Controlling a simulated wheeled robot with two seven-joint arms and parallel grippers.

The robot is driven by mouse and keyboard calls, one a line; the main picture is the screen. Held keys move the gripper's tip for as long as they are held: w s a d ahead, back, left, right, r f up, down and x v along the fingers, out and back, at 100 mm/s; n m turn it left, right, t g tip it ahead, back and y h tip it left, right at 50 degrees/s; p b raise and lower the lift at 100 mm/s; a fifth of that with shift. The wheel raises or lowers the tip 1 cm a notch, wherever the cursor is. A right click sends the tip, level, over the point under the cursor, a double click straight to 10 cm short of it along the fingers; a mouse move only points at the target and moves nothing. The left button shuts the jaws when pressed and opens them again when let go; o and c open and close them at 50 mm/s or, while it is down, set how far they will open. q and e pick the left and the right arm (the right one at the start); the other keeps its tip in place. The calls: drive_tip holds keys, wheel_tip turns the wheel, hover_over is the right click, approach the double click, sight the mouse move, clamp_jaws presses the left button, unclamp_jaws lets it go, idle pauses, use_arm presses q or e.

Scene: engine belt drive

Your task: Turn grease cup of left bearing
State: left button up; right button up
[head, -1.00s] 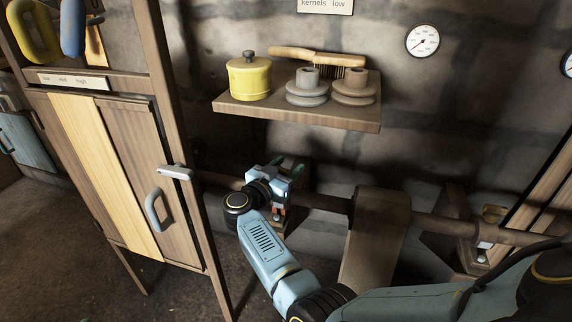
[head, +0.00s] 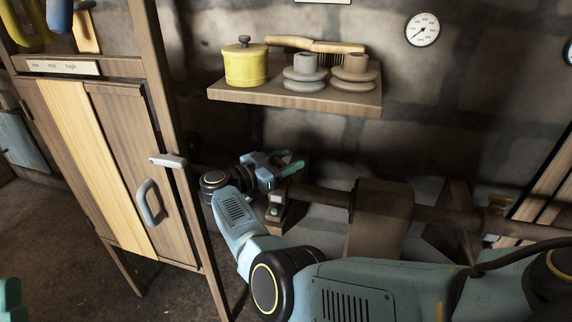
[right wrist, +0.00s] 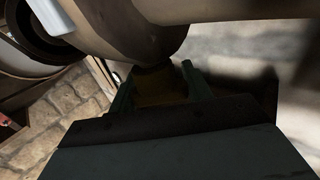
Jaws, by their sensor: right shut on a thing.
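The left bearing (head: 279,208) stands on the shaft (head: 322,196), right of the wooden cabinet. My right gripper (head: 286,166) is at the top of this bearing, with its green fingers pointing right. In the right wrist view, the gripper (right wrist: 160,86) has its two fingers on either side of a dim brownish-yellow grease cup (right wrist: 158,92), just below a large rounded part. The gripper hides the cup in the head view. A teal piece (head: 10,298) at the lower left edge seems to be part of my left gripper; its jaws cannot be made out.
A wall shelf (head: 300,100) with a yellow pot (head: 245,66), pulleys (head: 305,72) and a brush (head: 315,45) hangs above. The cabinet (head: 122,150) stands close on the left. A broad belt or pulley cover (head: 380,215) is on the shaft to the right.

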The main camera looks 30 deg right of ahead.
drive_tip(key=shift+f, duration=0.1)
idle(0.3)
drive_tip(key=o, duration=1)
